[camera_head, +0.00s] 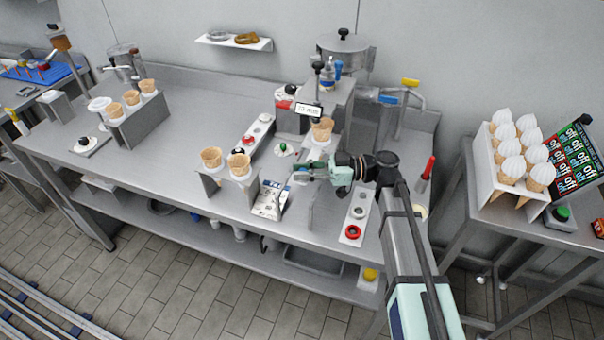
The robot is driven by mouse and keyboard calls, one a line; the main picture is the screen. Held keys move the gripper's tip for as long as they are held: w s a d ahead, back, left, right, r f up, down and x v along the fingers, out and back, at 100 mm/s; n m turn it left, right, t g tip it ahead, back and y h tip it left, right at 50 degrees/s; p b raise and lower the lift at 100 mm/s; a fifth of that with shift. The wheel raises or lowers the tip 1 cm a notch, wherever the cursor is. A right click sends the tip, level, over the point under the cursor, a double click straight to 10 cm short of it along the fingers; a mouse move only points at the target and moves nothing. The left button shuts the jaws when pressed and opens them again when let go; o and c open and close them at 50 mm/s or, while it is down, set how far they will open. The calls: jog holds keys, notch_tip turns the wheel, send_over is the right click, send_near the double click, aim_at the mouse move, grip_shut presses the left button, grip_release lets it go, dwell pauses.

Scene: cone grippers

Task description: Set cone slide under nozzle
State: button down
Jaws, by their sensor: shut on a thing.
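A steel soft-serve machine (345,95) stands at the back of the steel counter, with a small display (309,109) on its front. A single cone (322,130) stands upright at the machine's front, below the display. The cone's slide and the nozzle cannot be made out clearly. My gripper (302,174) is low over the counter, in front of and slightly left of that cone. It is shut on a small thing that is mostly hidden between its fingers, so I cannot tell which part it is.
A stand with two empty cones (211,158) is left of my gripper, beside a printed carton (269,200). A panel with a red button (352,232) is at the front right. Another cone stand (145,120) is far left. A rack of filled cones (511,168) is on the right table.

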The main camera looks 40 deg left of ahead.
jog(key=w, duration=0.1)
jog(key=b, duration=0.1)
jog(key=w, duration=0.1)
jog(key=shift+w+a+f+b, duration=0.25)
jog(key=shift+w+a+b, duration=0.05)
jog(key=shift+a+b, duration=0.1)
jog(key=shift+w+r, duration=0.15)
jog(key=shift+w, duration=0.15)
jog(key=shift+r, duration=0.2)
jog(key=c, duration=1)
grip_release()
jog(key=shift+w, duration=0.1)
jog(key=shift+c, duration=0.2)
jog(key=shift+f, duration=0.1)
jog(key=v, duration=0.7)
jog(key=shift+d, duration=0.2)
jog(key=shift+w, duration=0.1)
